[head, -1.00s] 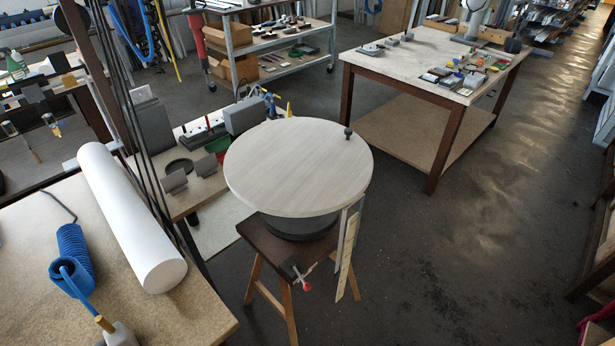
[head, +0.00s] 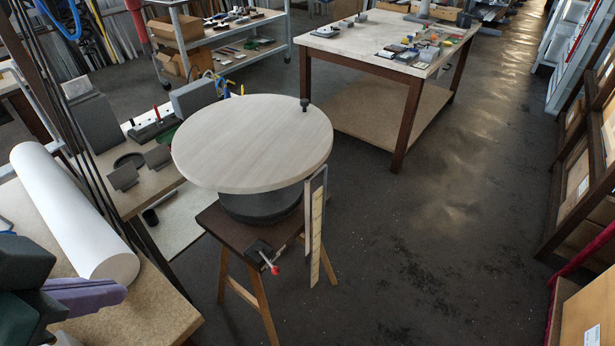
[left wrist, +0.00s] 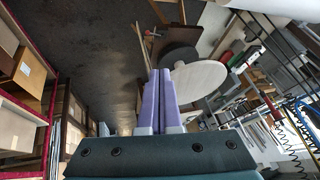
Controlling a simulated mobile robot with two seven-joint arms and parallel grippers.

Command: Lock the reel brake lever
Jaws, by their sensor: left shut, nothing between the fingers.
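The reel is a round pale wood disc (head: 252,140) on a dark round base (head: 262,207), standing on a dark-topped wooden trestle (head: 222,222). A small red-tipped lever (head: 272,267) sticks out from a dark bracket at the trestle's front edge. A small dark knob (head: 304,104) stands on the disc's rim. My left gripper (head: 123,291) enters at the lower left over the workbench, well apart from the lever. In the left wrist view its purple fingers (left wrist: 160,75) are together and empty, and the disc (left wrist: 198,86) shows beyond them. The right gripper is not visible.
A white roll (head: 75,210) lies on the workbench (head: 165,315) at left. A pale upright strip (head: 317,235) hangs beside the trestle's right side. A table (head: 370,45) with small parts stands behind. Dark floor is clear to the right of the trestle; shelving (head: 585,190) lines the right edge.

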